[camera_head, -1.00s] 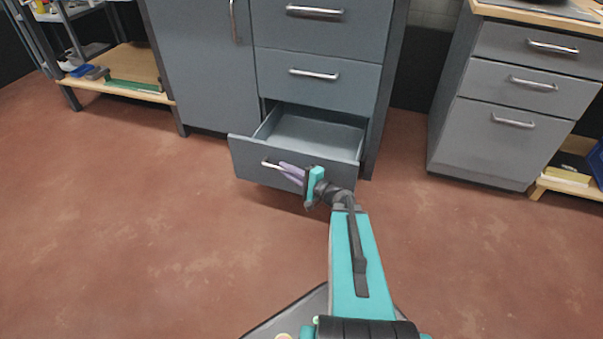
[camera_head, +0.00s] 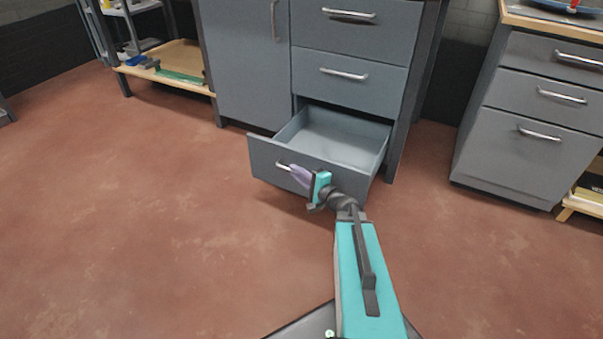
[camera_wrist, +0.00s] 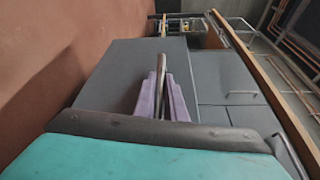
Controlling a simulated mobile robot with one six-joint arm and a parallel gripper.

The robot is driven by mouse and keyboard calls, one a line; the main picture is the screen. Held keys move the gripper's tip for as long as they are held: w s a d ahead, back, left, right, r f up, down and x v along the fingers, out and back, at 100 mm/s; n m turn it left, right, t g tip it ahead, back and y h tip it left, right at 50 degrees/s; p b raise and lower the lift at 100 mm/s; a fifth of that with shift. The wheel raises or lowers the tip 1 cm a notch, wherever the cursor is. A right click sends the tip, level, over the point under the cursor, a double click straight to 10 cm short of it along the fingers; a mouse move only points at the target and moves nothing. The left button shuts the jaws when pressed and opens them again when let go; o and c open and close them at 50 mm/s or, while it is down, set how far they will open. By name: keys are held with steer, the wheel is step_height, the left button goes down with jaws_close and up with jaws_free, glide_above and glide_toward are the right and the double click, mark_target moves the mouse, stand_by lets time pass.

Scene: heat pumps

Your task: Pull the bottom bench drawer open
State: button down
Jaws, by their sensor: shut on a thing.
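The bottom bench drawer (camera_head: 262,159) is pulled out from the grey bench in the head view, and its inside (camera_head: 345,138) looks empty. My gripper (camera_head: 296,172) is at the drawer's front, with its purple fingers shut on the metal bar handle (camera_head: 282,166). In the wrist view the fingers (camera_wrist: 163,98) lie on either side of the handle (camera_wrist: 161,72), against the grey drawer front (camera_wrist: 118,75). Part of the handle is hidden by the fingers.
Two shut drawers (camera_head: 348,75) are above, and a cabinet door (camera_head: 243,70) is to their left. Another drawer unit (camera_head: 525,150) stands at the right. A low wooden shelf (camera_head: 170,65) is at the far left. The red floor (camera_head: 130,210) in front is clear.

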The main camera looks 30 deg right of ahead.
steer(key=c, duration=1.8)
jaws_free()
steer(key=shift+d, duration=0.2)
steer(key=shift+s+d, duration=0.1)
steer(key=shift+p+v, duration=3.25)
steer(key=shift+v, duration=3.65)
